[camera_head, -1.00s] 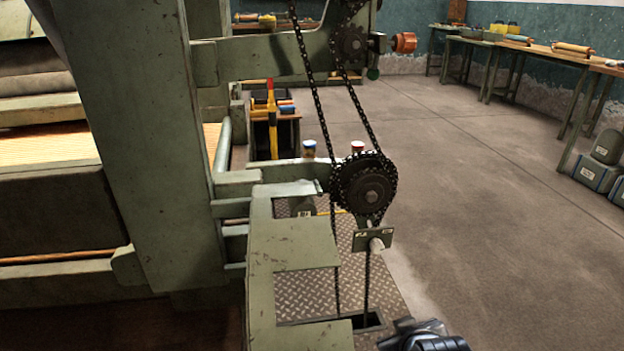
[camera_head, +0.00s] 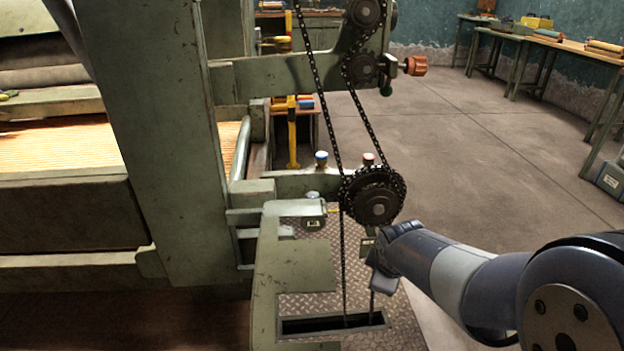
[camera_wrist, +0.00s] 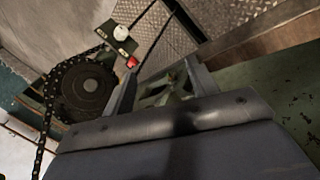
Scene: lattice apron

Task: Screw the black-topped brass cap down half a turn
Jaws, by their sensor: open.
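I cannot make out a black-topped brass cap in either view. In the head view, a blue-topped cap (camera_head: 321,158) and a red-topped cap (camera_head: 368,160) stand on the green machine arm behind the large chain sprocket (camera_head: 374,196). My gripper (camera_head: 384,272) is in front of and below that sprocket, its fingers mostly hidden there. In the wrist view, my gripper (camera_wrist: 163,67) is open, with a green bracket showing between and beyond its fingers. A small red part (camera_wrist: 132,62) lies just beyond the left finger; I cannot tell whether it is a cap.
The chain (camera_head: 324,95) runs down past the sprocket to a slot in the tread plate (camera_head: 400,325). A labelled plate with a white round end (camera_wrist: 121,33) is near the sprocket in the wrist view. An orange knob (camera_head: 414,66) sticks out above. Open floor lies to the right.

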